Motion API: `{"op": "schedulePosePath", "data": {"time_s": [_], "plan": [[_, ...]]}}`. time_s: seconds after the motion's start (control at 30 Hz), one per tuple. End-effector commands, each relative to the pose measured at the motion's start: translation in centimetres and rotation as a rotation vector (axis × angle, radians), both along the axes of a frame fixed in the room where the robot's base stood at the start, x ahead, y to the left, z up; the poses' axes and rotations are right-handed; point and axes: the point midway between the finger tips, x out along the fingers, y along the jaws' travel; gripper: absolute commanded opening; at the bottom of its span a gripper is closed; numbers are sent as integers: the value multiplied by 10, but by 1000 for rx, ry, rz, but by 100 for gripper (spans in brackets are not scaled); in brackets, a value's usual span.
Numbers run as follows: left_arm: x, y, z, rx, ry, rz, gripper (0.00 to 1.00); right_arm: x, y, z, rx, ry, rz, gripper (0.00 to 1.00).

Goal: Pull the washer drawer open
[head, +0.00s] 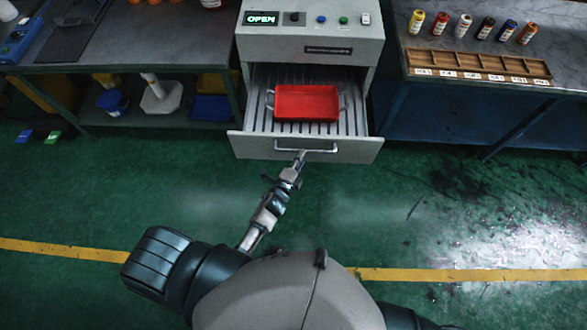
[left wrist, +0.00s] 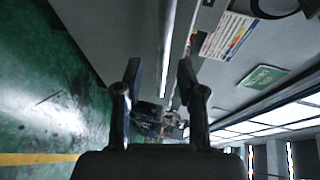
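The washer (head: 310,45) is a grey cabinet with a lit "OPEN" display. Its drawer (head: 250,146) stands pulled out toward me, and a red tray (head: 307,103) lies inside on the slatted bottom. The drawer handle (head: 322,150) is a metal bar on the drawer front. My right gripper is out of view.
A bench (head: 150,40) with a lower shelf of containers stands left of the washer. A blue bench (head: 450,115) with small bottles and a wooden rack (head: 480,67) stands right. The green floor before the drawer is clear, with dark stains and shine at right.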

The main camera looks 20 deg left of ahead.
Motion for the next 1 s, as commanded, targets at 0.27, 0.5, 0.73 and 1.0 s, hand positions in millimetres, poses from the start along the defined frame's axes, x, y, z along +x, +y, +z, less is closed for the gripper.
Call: {"op": "schedulePosePath", "data": {"time_s": [0.27,0.5,0.73,1.0], "plan": [[-55,8,9,0,4,1,39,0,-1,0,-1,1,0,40],[-70,10,12,0,3,1,39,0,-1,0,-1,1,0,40],[-70,10,12,0,3,1,39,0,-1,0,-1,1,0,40],[-70,10,12,0,3,1,39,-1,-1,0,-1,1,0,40]]}}
